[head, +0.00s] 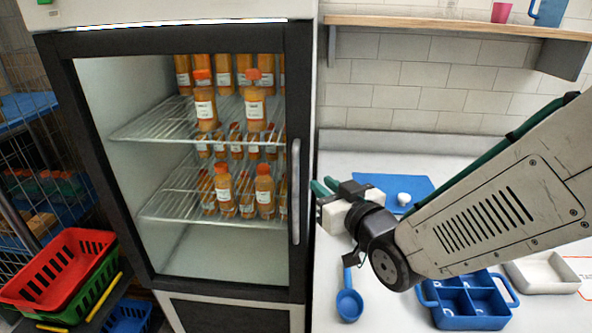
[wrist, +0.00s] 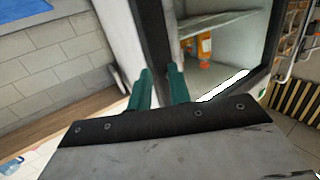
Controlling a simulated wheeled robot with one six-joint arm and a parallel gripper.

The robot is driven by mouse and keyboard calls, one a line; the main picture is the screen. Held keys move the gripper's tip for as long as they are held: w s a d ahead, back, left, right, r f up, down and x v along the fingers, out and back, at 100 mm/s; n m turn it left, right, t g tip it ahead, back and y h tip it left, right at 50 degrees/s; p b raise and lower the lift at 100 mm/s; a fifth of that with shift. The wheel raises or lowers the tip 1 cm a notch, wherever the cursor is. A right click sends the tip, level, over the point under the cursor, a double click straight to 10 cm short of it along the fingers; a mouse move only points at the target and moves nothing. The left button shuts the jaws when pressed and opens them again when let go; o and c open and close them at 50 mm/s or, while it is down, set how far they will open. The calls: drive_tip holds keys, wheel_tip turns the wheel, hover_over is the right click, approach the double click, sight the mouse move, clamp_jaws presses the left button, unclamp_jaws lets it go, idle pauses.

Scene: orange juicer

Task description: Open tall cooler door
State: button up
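The tall cooler (head: 317,60) is a pale cabinet with a glass door in a black frame (head: 60,140). The door looks shut. A vertical grey handle (head: 296,190) runs down the door's right side in the head view. My gripper (head: 325,186) is just to the right of the handle, at about its mid-height, and looks apart from it. In the wrist view the two green fingers (wrist: 158,88) are parted with nothing visible between their tips. The black door frame (wrist: 153,35) shows beyond them. I cannot make out the handle clearly there.
Orange juice bottles (head: 225,185) stand on wire shelves behind the glass. Red and green crates (head: 62,265) are at lower left. A white counter at right holds a blue ladle (head: 349,303), a blue divided tray (head: 470,303) and a blue board (head: 410,186). A wooden shelf (head: 450,28) is above.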

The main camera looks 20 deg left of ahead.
sight(296, 172)
drive_tip(key=shift+y, duration=0.6)
drive_tip(key=w+a, duration=0.1)
drive_tip(key=a, duration=0.1)
drive_tip(key=w+a, duration=0.1)
drive_tip(key=a, duration=0.2)
drive_tip(key=w+a, duration=0.2)
drive_tip(key=shift+a, duration=0.35)
clamp_jaws()
